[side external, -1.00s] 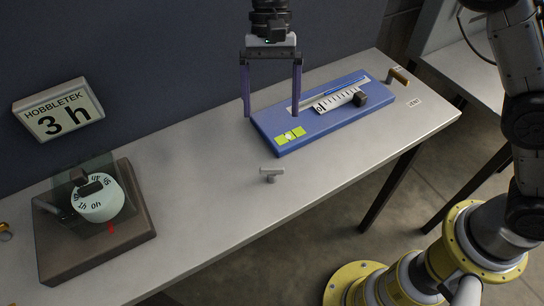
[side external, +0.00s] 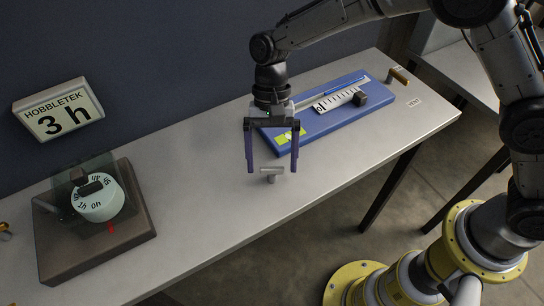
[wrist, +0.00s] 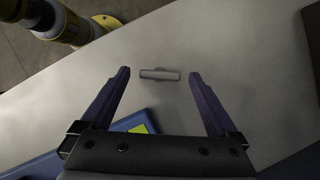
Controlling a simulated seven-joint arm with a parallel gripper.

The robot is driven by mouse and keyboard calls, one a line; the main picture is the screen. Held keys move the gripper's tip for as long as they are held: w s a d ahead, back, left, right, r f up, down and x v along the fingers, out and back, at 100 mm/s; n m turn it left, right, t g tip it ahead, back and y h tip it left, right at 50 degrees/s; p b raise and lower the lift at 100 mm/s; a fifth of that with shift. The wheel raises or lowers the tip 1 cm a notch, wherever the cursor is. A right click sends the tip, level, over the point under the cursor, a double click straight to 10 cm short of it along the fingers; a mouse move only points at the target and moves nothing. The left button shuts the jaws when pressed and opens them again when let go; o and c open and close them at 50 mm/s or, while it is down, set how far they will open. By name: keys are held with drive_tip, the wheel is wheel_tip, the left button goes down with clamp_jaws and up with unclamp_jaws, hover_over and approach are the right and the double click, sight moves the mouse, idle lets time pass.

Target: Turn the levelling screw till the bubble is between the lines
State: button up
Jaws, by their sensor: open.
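The levelling screw, a small grey T-shaped handle (side external: 271,172), stands on the table in front of the blue instrument base (side external: 335,125). It also shows in the wrist view (wrist: 160,74), its bar lying crosswise ahead of the fingertips. My gripper (side external: 272,170) is open, its two purple fingers pointing down on either side of the handle in the side view, with nothing held. The yellow-green bubble level (side external: 281,139) on the base is partly hidden by my gripper, and I cannot read its bubble. A corner of it shows in the wrist view (wrist: 139,129).
The base carries a white scale (side external: 335,99) and a dark slider block (side external: 360,99). A brass-coloured peg (side external: 399,75) is at the back right. A brown box (side external: 120,245) with a pale dial (side external: 100,205) stands at left, below a "3 h" sign (side external: 58,109). The table (side external: 200,200) between is clear.

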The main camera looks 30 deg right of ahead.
drive_tip(key=c, duration=1.4)
drive_tip(key=shift+n, duration=0.3)
drive_tip(key=n, duration=0.1)
drive_tip(key=n+h, duration=0.1)
drive_tip(key=n, duration=0.2)
drive_tip(key=shift+w+a+g+h, duration=0.1)
drive_tip(key=shift+a+g+h, duration=0.2)
drive_tip(key=shift+h, duration=0.1)
drive_tip(key=n+h, duration=0.1)
drive_tip(key=n, duration=0.4)
drive_tip(key=shift+a+h, duration=0.1)
drive_tip(key=shift+h, duration=0.3)
drive_tip(key=o, duration=1.4)
